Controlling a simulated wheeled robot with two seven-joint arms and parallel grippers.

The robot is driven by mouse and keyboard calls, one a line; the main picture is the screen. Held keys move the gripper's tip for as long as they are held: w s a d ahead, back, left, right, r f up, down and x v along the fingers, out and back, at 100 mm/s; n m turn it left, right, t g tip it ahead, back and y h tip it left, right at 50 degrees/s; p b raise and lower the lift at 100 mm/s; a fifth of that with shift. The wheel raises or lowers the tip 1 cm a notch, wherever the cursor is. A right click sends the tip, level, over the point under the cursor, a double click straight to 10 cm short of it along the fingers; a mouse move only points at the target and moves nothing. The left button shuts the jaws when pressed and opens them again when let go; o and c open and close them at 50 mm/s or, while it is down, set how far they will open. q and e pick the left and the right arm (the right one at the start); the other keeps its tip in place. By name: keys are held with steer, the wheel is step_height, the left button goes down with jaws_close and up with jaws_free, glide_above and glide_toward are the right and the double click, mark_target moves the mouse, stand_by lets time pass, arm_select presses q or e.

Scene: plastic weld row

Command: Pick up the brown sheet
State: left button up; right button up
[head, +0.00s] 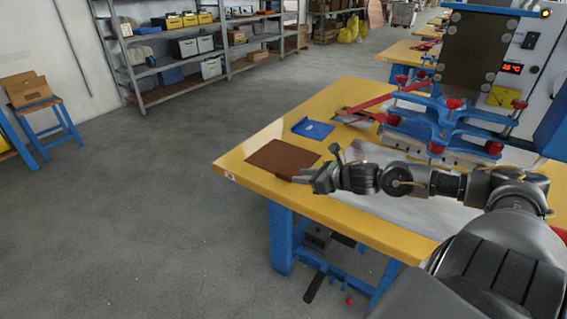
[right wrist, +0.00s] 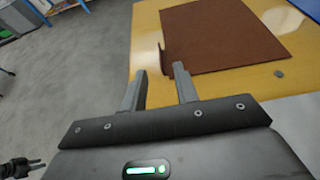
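The brown sheet (head: 282,157) lies flat near the left corner of the yellow table. It fills the top of the right wrist view (right wrist: 225,35). My right gripper (head: 297,178) is at the sheet's near right edge. In the right wrist view its two fingers (right wrist: 160,72) are apart, with the sheet's near corner just beyond them. A small brown upright strip shows by that corner; whether it lies between the fingertips, I cannot tell. A dark gripper-like part, probably my left gripper (right wrist: 25,167), shows small at the lower left of the right wrist view.
The yellow table (head: 240,170) carries a blue flat piece (head: 313,128) behind the sheet and a blue and red machine (head: 450,115) at the right. A grey flat surface (right wrist: 300,125) lies right of the gripper. Open floor lies left of the table.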

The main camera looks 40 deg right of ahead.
arm_select(q)
steer(key=shift+w+d+r, duration=0.1)
steer(key=shift+w+r, duration=0.05)
steer(key=shift+r, duration=0.2)
arm_select(e)
steer(key=shift+x, duration=1.4)
